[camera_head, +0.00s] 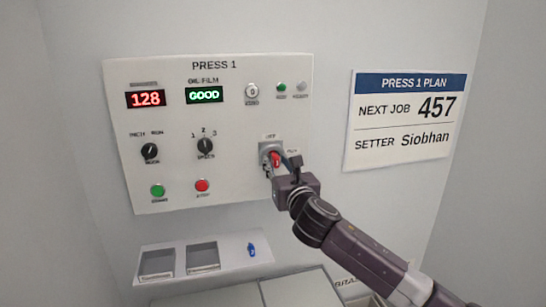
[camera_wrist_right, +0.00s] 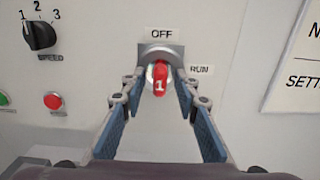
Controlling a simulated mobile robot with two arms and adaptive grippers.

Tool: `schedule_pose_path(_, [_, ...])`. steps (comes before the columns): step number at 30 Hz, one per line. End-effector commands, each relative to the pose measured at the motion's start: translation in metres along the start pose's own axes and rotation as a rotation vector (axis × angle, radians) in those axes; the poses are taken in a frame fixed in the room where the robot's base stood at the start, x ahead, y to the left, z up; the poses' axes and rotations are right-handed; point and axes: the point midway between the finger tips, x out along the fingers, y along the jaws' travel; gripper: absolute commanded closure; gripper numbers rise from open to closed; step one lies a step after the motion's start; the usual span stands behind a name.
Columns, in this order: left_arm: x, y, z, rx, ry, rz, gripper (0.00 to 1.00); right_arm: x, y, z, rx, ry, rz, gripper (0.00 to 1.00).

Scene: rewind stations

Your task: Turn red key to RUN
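The red key (camera_head: 276,159) sits in a round lock on a grey plate at the lower right of the PRESS 1 panel. In the right wrist view the key (camera_wrist_right: 159,79) bears a white "1" and stands roughly upright, under the OFF label (camera_wrist_right: 162,34). The RUN label (camera_wrist_right: 200,70) is to its right. My right gripper (camera_head: 280,166) is at the key. In the wrist view its fingers (camera_wrist_right: 160,88) stand on either side of the key, with gaps visible between them and it. My left gripper is not in view.
The panel (camera_head: 225,120) also holds a mode knob (camera_head: 150,151), a speed knob (camera_head: 205,146), a green button (camera_head: 158,190) and a red button (camera_head: 202,185). Below is a shelf (camera_head: 225,259) with two trays and a small blue object (camera_head: 251,250). A plan sign (camera_head: 405,120) hangs right.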

Motion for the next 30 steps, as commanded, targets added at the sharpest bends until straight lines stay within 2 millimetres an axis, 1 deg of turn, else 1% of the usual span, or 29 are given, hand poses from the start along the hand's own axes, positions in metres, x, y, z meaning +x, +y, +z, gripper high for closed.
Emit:
schedule_pose_path(1, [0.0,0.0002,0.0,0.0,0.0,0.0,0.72,-0.0001,0.0001,0.0,0.0,0.0,0.0,0.79])
schedule_pose_path(6, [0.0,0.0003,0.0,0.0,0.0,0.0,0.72,-0.0002,0.0001,0.0,0.0,0.0,0.0,0.98])
schedule_pose_path(7, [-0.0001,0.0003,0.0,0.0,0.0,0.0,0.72,-0.0002,0.0001,0.0,0.0,0.0,0.0,1.0])
schedule_pose_path(14, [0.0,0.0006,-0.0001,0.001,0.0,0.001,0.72,-0.0002,0.0001,0.0001,0.004,0.0,0.0,1.0])
schedule_pose_path(16, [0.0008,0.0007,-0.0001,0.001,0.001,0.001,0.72,-0.0003,0.0007,-0.0007,0.044,0.001,0.0,1.0])
schedule_pose_path(17, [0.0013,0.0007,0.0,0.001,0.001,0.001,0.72,-0.0003,0.0011,-0.0011,0.077,0.001,0.0,1.0])
schedule_pose_path(24, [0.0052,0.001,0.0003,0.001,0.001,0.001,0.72,-0.0003,0.0019,-0.0013,0.471,0.003,-0.009,1.0])
schedule_pose_path(27, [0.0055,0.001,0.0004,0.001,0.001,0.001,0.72,-0.0002,0.0018,-0.0001,0.56,0.002,-0.01,1.0])
schedule_pose_path(30, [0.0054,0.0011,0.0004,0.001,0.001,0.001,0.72,-0.0003,0.0019,0.0001,0.583,0.003,-0.011,1.0])
